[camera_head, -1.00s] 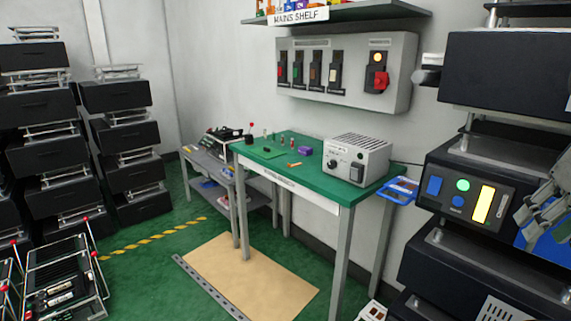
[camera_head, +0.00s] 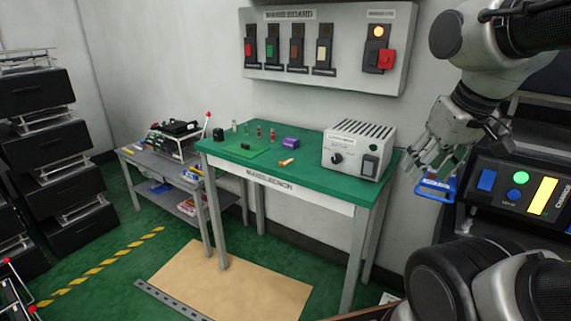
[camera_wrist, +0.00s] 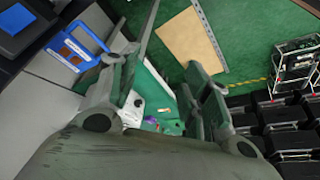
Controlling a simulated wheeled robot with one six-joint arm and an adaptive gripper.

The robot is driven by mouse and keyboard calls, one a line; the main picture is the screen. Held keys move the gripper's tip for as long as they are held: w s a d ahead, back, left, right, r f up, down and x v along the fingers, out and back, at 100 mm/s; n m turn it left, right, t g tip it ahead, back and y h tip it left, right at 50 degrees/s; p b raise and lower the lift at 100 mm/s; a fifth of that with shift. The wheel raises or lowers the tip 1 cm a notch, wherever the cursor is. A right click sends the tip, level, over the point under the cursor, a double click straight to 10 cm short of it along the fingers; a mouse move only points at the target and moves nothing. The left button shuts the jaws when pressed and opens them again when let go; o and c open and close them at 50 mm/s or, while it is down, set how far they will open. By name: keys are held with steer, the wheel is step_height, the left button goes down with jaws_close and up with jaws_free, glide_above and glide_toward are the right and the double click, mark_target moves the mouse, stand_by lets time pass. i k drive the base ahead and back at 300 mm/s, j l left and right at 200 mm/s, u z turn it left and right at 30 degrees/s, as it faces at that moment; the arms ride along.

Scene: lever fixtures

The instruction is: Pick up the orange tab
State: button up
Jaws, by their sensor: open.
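A small orange tab (camera_head: 287,162) lies flat on the green top of the mains bench (camera_head: 320,200), left of a grey power box (camera_head: 357,150) and in front of a purple block (camera_head: 291,144). My gripper (camera_head: 430,170) is open and empty, to the right of the bench, near a blue tray at the bench's right end. In the wrist view, my gripper (camera_wrist: 165,90) has its fingers spread, with the bench top between and below them.
A blue tray (camera_head: 437,187) hangs beside the bench's right end; it also shows in the wrist view (camera_wrist: 75,48). A switch board (camera_head: 325,45) is on the wall behind. A grey side table (camera_head: 165,170) stands left. The front of the bench top is clear.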

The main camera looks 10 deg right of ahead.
mark_target(282, 163)
steer(key=i+u, duration=0.2)
steer(key=i, duration=0.3)
steer(key=i+l+u, duration=0.2)
steer(key=i, duration=0.3)
steer(key=j, duration=0.1)
